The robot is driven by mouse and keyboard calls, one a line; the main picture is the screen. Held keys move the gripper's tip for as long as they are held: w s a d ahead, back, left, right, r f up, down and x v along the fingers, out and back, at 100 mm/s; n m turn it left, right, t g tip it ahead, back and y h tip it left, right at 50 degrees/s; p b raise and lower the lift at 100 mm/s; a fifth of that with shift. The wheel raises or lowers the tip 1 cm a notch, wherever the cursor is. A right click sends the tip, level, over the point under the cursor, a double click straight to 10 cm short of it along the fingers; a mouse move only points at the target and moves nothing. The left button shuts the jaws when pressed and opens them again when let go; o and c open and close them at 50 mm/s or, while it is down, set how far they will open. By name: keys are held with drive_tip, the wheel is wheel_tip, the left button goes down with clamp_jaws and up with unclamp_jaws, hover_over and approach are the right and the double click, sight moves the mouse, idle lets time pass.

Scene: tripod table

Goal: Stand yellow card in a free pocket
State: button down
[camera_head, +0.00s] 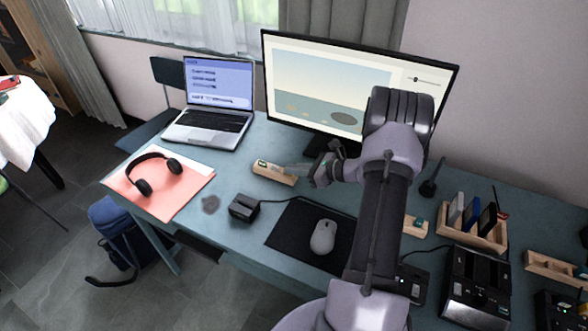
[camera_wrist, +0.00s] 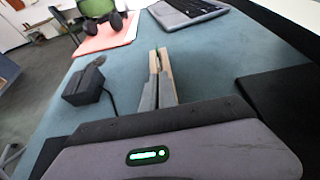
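No yellow card can be clearly made out in either view. A small wooden holder (camera_head: 275,174) lies left of my gripper, with a small green and pale item at its left end. My gripper (camera_head: 309,171) is low over the desk beside the small holder's right end. In the wrist view its grey fingers (camera_wrist: 158,88) are close together in front of the holder (camera_wrist: 164,61); whether they grip anything is unclear.
A monitor (camera_head: 340,90) and laptop (camera_head: 210,115) stand behind. Headphones (camera_head: 152,174), a black box (camera_head: 243,207), and a mouse (camera_head: 323,237) on a black mat (camera_head: 290,231) are nearby. Black devices (camera_head: 470,285) and another wooden holder (camera_head: 552,268) crowd the right.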

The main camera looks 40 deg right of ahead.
drive_tip(key=c, duration=1.6)
unclamp_jaws()
drive_tip(key=shift+s, duration=0.1)
drive_tip(key=p+v, duration=0.5)
drive_tip(key=v, duration=1.2)
drive_tip(key=shift+d+p, duration=0.2)
drive_tip(key=shift+p, duration=0.15)
